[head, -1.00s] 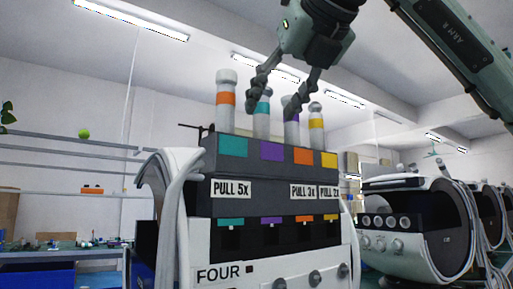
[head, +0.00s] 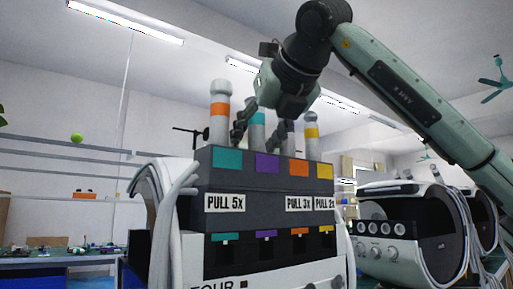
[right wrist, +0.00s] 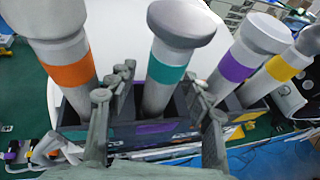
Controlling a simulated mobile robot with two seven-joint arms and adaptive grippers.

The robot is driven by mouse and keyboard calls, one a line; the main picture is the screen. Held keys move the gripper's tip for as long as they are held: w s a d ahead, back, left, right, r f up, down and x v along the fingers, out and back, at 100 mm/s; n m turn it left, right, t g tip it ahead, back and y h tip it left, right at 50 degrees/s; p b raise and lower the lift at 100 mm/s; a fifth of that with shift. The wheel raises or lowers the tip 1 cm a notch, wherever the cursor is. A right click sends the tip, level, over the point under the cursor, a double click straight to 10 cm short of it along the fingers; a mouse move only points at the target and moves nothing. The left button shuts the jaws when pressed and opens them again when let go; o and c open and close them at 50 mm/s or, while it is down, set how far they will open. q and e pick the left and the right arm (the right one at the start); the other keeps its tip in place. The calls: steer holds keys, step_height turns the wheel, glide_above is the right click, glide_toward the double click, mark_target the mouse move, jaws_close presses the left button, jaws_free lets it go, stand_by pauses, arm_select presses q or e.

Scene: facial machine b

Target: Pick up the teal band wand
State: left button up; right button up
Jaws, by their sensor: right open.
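The teal band wand (head: 257,117) stands upright in the dark rack on top of the machine, second from the left; it is pale grey with a teal ring. In the right wrist view the wand (right wrist: 166,72) shows its wide round head and teal band. My right gripper (head: 262,134) is open, coming from above, with a finger on each side of this wand. In the right wrist view the open gripper (right wrist: 153,100) has the wand between its fingers; I cannot tell whether they touch it. The wand's top is hidden in the head view. My left gripper is not in view.
An orange band wand (head: 219,110) stands to the left. A purple band wand (right wrist: 238,62), close by the right finger, and a yellow band wand (head: 312,134) stand to the right. The rack (head: 270,187) carries coloured squares and PULL labels. Another machine (head: 405,235) stands at right.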

jaws_close()
steer(key=shift+r, duration=0.1)
